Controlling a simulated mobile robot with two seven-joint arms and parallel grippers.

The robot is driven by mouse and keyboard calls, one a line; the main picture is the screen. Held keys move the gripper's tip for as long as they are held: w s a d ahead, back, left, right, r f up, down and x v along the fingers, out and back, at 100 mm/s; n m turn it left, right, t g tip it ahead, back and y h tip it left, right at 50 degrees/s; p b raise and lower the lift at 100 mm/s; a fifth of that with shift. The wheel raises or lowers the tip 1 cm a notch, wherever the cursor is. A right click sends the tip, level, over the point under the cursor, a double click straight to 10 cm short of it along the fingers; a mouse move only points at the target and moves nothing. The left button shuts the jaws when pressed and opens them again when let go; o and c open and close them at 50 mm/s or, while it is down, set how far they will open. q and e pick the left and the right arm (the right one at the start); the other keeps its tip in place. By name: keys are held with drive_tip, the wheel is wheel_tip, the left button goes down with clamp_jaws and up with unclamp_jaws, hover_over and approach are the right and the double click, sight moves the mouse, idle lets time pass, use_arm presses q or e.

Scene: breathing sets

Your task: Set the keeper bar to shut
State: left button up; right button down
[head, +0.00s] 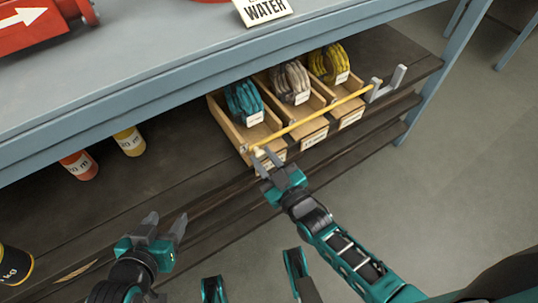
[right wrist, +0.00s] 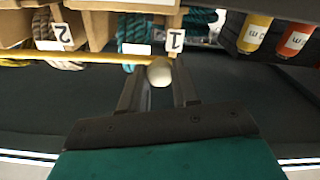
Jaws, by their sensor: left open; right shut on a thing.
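The keeper bar (head: 318,115) is a thin yellow rod running across the fronts of three wooden bins on the shelf under the bench. Its right end is by a grey upright bracket (head: 387,84). A pale round knob (right wrist: 160,72) is at its other end. My right gripper (head: 267,161) is shut on the knob, in front of the leftmost bin. In the right wrist view the knob sits between the fingers and the bar (right wrist: 100,57) runs off to the left. My left gripper (head: 164,226) is open and empty, low at the left, away from the bar.
The bins hold teal (head: 243,98), grey-beige (head: 291,80) and yellow (head: 329,62) coiled bundles. Red (head: 78,165) and yellow (head: 130,141) cylinders are under the bench at left. The bench edge (head: 200,72) overhangs the shelf. Floor at the right is clear.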

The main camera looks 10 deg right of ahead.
use_arm(q)
drive_tip(key=shift+s+a+r, duration=0.15)
drive_tip(key=shift+a, duration=0.25)
use_arm(e)
drive_tip(key=shift+s+a, duration=0.3)
drive_tip(key=shift+a, duration=0.4)
drive_tip(key=c, duration=0.8)
unclamp_jaws()
